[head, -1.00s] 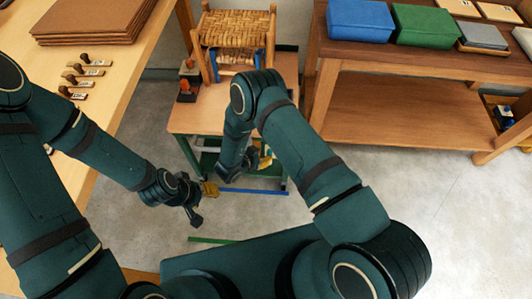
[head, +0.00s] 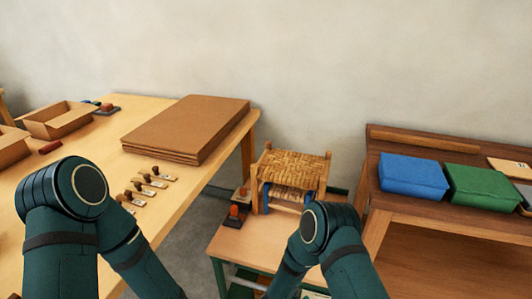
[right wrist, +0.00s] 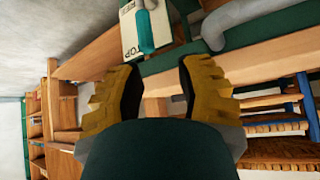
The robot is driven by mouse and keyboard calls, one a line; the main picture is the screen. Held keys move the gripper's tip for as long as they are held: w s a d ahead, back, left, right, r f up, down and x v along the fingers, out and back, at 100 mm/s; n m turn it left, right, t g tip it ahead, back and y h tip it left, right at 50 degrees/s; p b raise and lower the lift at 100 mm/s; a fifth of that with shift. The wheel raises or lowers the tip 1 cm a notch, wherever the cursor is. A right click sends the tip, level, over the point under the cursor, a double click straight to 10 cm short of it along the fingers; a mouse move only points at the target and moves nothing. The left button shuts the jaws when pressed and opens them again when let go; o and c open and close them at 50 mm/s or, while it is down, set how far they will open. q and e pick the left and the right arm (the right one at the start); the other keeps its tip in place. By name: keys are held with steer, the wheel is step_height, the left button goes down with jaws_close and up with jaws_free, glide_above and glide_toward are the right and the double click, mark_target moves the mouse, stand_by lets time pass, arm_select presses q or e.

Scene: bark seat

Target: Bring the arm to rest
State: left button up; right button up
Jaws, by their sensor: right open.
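In the head view my left arm (head: 75,200) is bent at the left, and its gripper is out of sight. My right arm (head: 330,235) is bent at lower centre, in front of the small table (head: 240,240); its gripper is also outside that view. In the right wrist view my right gripper (right wrist: 158,66) shows two yellow fingers spread apart, with nothing held between them. The stool with a woven bark seat (head: 292,168) stands on the small table, just behind my right arm. Its woven weave also shows at lower right in the right wrist view (right wrist: 280,152).
A long table at left bears brown sheets (head: 190,128), several stamps and open cardboard boxes (head: 60,122). An orange-knobbed tool (head: 234,212) stands beside the stool. A wooden bench at right holds a blue box (head: 412,176) and a green box (head: 482,188).

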steer(key=s+r+n+g+y, duration=0.4)
steer(key=s+r+n+y, duration=0.3)
steer(key=s, duration=0.9)
step_height(320, 180, up, 4)
steer(key=shift+s+r+g+y, duration=0.15)
steer(key=shift+g+y, duration=0.15)
steer(key=shift+y, duration=0.7)
